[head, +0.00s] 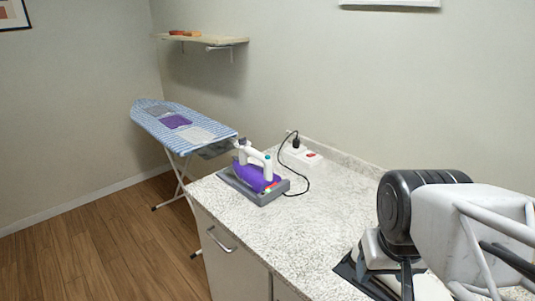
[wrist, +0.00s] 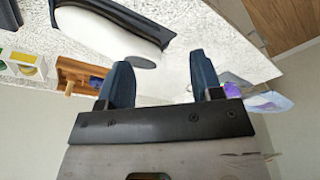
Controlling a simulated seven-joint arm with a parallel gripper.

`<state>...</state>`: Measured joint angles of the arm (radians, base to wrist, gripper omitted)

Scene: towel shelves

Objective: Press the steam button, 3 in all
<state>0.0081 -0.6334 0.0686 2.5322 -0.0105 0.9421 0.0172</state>
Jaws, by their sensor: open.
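The iron (head: 262,178) has a purple body and a white handle, and rests on a grey base (head: 284,190) on the speckled countertop. A small teal spot on its handle (head: 268,160) may be the steam button; it is too small to be sure. In the wrist view a bit of the purple iron (wrist: 234,89) shows beyond the right finger, mostly hidden. My gripper (wrist: 163,80) is open with nothing between its two dark fingers. In the head view it is at the lower right, well apart from the iron, partly cut off by the frame.
A power strip (head: 303,155) with a red switch and black plug sits behind the iron, its cord looping right. An ironing board (head: 186,129) stands left. A wooden box (wrist: 75,72) and a white object in a dark tray (wrist: 166,48) lie near my gripper. The mid-counter (head: 310,220) is clear.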

